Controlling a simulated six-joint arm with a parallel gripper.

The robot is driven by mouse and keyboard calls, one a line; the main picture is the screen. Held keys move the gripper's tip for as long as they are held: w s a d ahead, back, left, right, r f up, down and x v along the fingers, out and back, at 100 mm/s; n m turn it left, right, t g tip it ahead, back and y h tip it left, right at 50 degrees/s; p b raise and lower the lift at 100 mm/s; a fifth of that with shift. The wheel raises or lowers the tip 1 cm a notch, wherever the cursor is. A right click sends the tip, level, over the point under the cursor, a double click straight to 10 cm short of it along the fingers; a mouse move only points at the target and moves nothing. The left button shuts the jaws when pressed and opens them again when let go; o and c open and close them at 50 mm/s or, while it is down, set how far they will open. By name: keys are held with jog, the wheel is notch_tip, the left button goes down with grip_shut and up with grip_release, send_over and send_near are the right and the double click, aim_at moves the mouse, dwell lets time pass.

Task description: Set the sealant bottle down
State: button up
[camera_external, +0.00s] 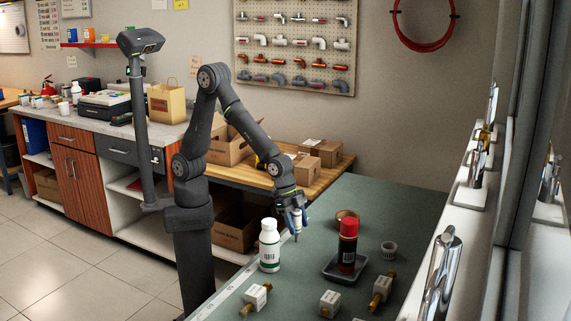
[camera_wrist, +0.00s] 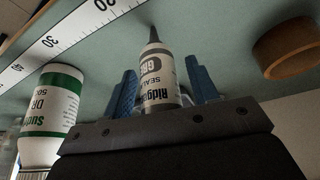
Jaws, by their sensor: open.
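The sealant bottle (camera_wrist: 158,75) is a pale tube with a grey label and a dark pointed nozzle, its nozzle pointing away from the wrist. It is between the blue fingers of my gripper (camera_wrist: 160,90), which are open with a finger on each side. In the external view, my gripper (camera_external: 294,220) is low over the green bench (camera_external: 400,210), and the bottle is mostly hidden there. I cannot tell whether its nozzle touches the bench.
A white bottle with a green label (camera_external: 269,248) stands close to the left of my gripper. Brass-ended fittings (camera_external: 381,290) lie in front.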

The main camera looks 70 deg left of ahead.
jog(key=v, duration=1.2)
jog(key=shift+r, duration=0.2)
jog(key=shift+w+f, duration=0.1)
jog(key=x, duration=1.2)
jog(key=shift+f, duration=0.1)
jog(key=shift+r, duration=1.1)
jog(key=shift+f, duration=0.15)
